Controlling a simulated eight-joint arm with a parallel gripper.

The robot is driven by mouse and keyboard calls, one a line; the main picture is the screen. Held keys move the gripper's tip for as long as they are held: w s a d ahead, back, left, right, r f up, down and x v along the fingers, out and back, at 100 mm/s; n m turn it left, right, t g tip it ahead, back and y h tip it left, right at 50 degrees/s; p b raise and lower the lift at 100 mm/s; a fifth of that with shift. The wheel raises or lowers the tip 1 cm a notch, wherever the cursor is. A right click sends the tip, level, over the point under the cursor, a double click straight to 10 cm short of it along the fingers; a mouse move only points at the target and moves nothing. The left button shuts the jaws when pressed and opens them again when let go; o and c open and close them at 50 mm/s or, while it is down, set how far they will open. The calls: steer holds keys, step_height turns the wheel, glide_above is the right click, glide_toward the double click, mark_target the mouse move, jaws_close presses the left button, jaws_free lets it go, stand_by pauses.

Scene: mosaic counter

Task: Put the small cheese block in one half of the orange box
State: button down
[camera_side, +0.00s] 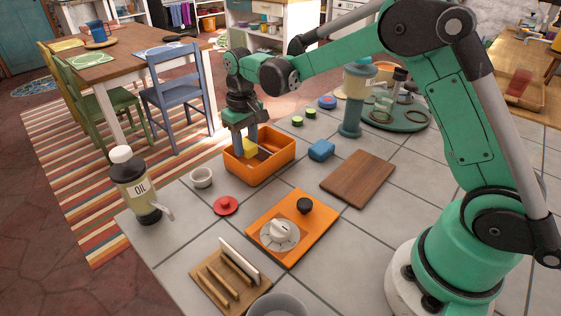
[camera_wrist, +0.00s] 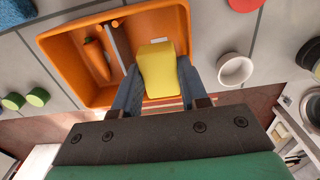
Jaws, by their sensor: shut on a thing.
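The orange box (camera_side: 262,174) stands on the tiled counter in the side view. It also shows in the wrist view (camera_wrist: 68,62), where a thin divider (camera_wrist: 117,42) splits it into two halves. The small cheese block (camera_wrist: 158,72) is yellow and sits between the fingers of my gripper (camera_wrist: 157,88). In the side view my gripper (camera_side: 246,147) points down into the box, with the cheese block (camera_side: 249,149) between its fingertips. The cheese is over or in the half without the carrot. I cannot tell whether it touches the box floor.
A carrot (camera_wrist: 97,60) lies in the other half of the box. An oil bottle (camera_side: 135,185) stands at the counter's left edge.

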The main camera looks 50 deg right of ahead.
steer(key=shift+c, duration=1.9)
jaws_free()
steer(key=shift+r, duration=3.55)
steer(key=shift+s+r, duration=0.15)
steer(key=shift+s, duration=0.05)
steer(key=s+t, duration=0.7)
steer(key=s, duration=0.7)
steer(key=shift+s+a+r, duration=0.3)
steer(key=shift+s+r, duration=0.1)
